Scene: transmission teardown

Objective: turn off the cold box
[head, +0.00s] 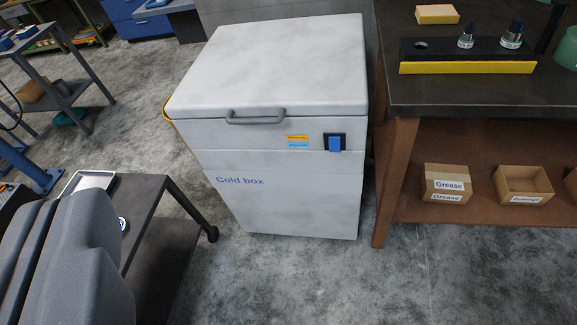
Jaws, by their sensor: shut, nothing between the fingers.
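The cold box (275,200) is a white chest with "Cold box" in blue on its front, standing in the middle of the view. Its lid (280,60) is closed and has a grey handle (256,118) at the front edge. A blue rocker switch (335,144) in a black frame sits at the upper right of the front.
A dark cart (150,235) stands between my gripper and the box. At the right, a workbench (450,95) stands close beside the box, with cardboard bins (446,183) on its lower shelf. The floor (300,280) in front of the box is clear.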

